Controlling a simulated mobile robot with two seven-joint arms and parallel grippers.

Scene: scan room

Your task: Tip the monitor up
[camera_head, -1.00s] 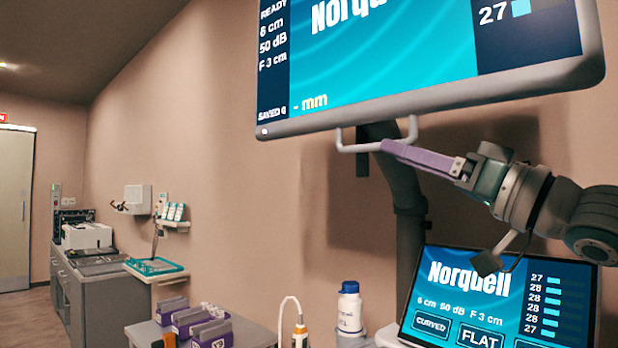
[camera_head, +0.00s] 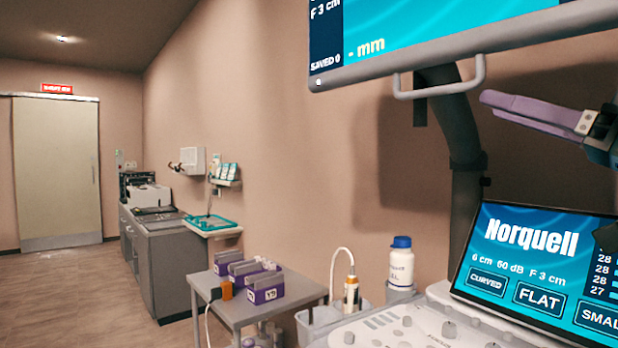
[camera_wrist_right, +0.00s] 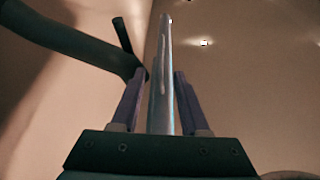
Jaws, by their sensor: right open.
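The monitor (camera_head: 455,30) hangs at the top right of the head view, with only its lower left part in frame. Its blue screen faces me. A pale U-shaped handle (camera_head: 428,92) sticks out below its bottom edge. My right gripper (camera_head: 490,102) has purple fingers, is open and sits to the right of the handle, apart from it in the picture. In the right wrist view my right gripper (camera_wrist_right: 160,73) has nothing clamped. The monitor (camera_wrist_right: 167,40) shows there nearly edge-on beyond the spread fingers. My left gripper is out of view.
A dark support arm (camera_head: 465,190) rises behind the monitor. Below are a lit touch panel (camera_head: 540,260), a console (camera_head: 400,325) and a white bottle with a blue cap (camera_head: 401,262). A cart (camera_head: 225,303) with purple boxes stands left. Open floor (camera_head: 80,300) lies at far left.

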